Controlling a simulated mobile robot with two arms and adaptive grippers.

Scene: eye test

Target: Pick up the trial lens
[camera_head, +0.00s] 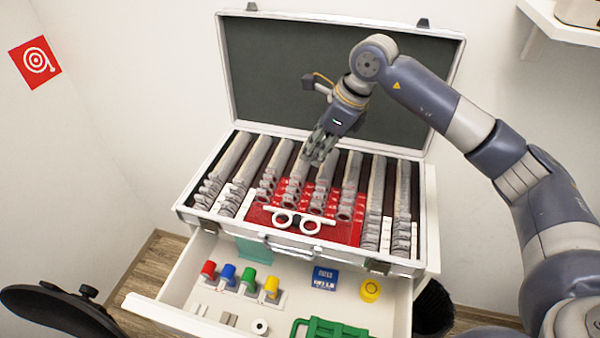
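Trial lenses stand in several long rows in an open lens case (190,217). The front lenses of a middle row (290,193) show as small rings with red tabs. I cannot tell which one is the task's trial lens. My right gripper (318,156) reaches down from the upper right, over the back part of the middle rows. Its fingers point down at the lens tops; whether they touch is unclear. I see no lens clearly held, and the finger gap is too small to read. My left gripper is not in view.
A white trial frame (297,219) lies on the red front part of the case. The raised lid (270,75) stands behind. Below, an open drawer (160,312) holds coloured-capped bottles (248,284), a blue box (325,278) and a green tray (325,327). A shelf (565,25) is upper right.

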